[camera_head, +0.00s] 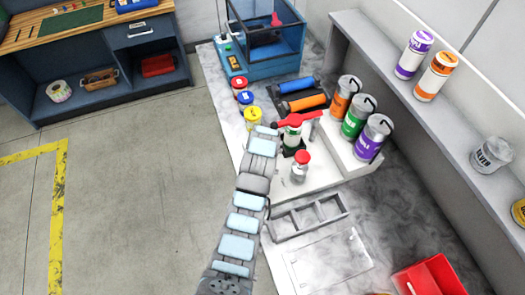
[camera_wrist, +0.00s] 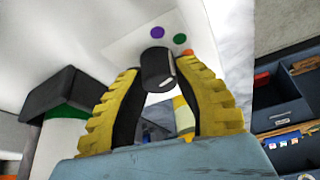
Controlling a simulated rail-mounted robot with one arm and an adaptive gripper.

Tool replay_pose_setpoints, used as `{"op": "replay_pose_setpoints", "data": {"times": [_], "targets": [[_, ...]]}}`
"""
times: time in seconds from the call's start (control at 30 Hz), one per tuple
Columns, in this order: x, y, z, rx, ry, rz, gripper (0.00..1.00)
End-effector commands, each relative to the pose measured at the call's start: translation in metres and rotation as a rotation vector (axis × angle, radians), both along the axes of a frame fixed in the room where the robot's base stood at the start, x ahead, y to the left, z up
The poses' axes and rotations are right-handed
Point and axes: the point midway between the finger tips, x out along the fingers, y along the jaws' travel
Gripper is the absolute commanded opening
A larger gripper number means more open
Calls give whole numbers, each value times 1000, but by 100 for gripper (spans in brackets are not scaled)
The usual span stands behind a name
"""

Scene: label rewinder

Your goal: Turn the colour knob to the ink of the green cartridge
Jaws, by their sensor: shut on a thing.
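In the wrist view, the yellow-ribbed fingers of my gripper (camera_wrist: 160,92) are on either side of the black colour knob (camera_wrist: 155,66) and shut on it. A pale mark shows on the knob's lower right face. Purple (camera_wrist: 157,32), green (camera_wrist: 180,39) and orange (camera_wrist: 187,52) dots lie on the white panel around it. A white cartridge with a green band (camera_head: 292,133) stands under a red lever in the head view. The wrist view shows a green-banded white body (camera_wrist: 62,125) with a black top at the left. The head view hides the knob and fingertips behind my arm.
Orange (camera_head: 342,100), green (camera_head: 355,120) and purple (camera_head: 370,142) cans stand on the white machine (camera_head: 335,150). A red-capped bottle (camera_head: 301,166) is near my arm. Small pots, including a yellow one (camera_head: 253,118), line the bench edge. A grey divided tray (camera_head: 308,217) lies nearer.

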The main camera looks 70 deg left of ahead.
Motion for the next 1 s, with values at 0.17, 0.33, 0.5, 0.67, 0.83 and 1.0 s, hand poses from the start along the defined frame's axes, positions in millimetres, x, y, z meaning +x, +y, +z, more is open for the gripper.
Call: {"op": "replay_pose_setpoints", "data": {"times": [0.17, 0.33, 0.5, 0.67, 0.83, 1.0], "targets": [[0, -1, -2, -4, 2, 11, 0], [0, -1, -3, -4, 2, 12, 0], [0, -1, -2, -4, 1, 11, 40], [0, -1, -2, -2, 1, 11, 60], [0, 0, -1, -2, 1, 11, 60], [0, -1, 3, -1, 0, 11, 60]]}}
